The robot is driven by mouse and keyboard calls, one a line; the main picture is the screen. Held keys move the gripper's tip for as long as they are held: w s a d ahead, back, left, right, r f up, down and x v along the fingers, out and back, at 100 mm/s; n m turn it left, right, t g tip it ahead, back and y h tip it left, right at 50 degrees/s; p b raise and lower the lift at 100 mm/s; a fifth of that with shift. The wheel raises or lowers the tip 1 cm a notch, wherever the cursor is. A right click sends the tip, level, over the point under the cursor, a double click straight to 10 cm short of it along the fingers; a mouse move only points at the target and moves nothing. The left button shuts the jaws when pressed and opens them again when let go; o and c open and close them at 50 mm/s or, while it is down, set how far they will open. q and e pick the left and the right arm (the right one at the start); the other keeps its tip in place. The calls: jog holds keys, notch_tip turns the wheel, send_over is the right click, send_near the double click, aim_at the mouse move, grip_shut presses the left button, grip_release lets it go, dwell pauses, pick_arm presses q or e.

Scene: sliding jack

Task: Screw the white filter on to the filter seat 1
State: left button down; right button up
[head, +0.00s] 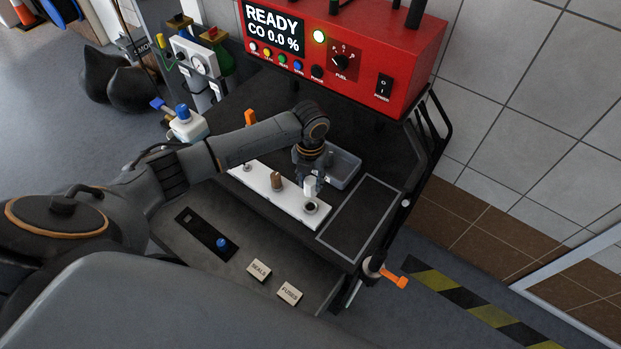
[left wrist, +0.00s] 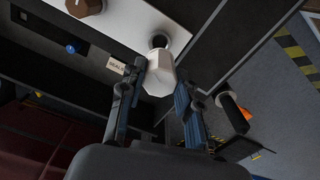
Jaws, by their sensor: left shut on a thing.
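My left gripper (head: 313,177) reaches down over the white plate (head: 291,203) on the cart. It is shut on the white filter (head: 309,188), a small faceted piece. In the left wrist view the filter (left wrist: 160,73) sits between the two fingertips. A dark round seat (head: 310,208) is at the plate's right end, just beside and below the filter; the filter looks apart from it. This seat (left wrist: 160,40) is partly hidden behind the filter in the left wrist view. No number on it is readable. A brown filter (head: 277,181) stands mid-plate. My right gripper is not in view.
A grey tray (head: 343,168) lies behind the gripper. A red analyser box (head: 345,50) stands at the back of the cart. SEALS (head: 259,269) and FUSES (head: 289,292) labels are at the front. An outlined panel (head: 360,220) right of the plate is clear.

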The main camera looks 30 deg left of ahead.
aim_at(311, 195)
pick_arm(q)
jog(key=shift+f+b, duration=0.85)
jog(key=shift+f, duration=0.35)
notch_tip(311, 195, down, 3)
jog(key=shift+b, duration=1.05)
jog(key=shift+f, duration=0.2)
jog(key=shift+p, duration=0.35)
jog(key=shift+f+b, duration=0.6)
jog(key=shift+f, duration=0.25)
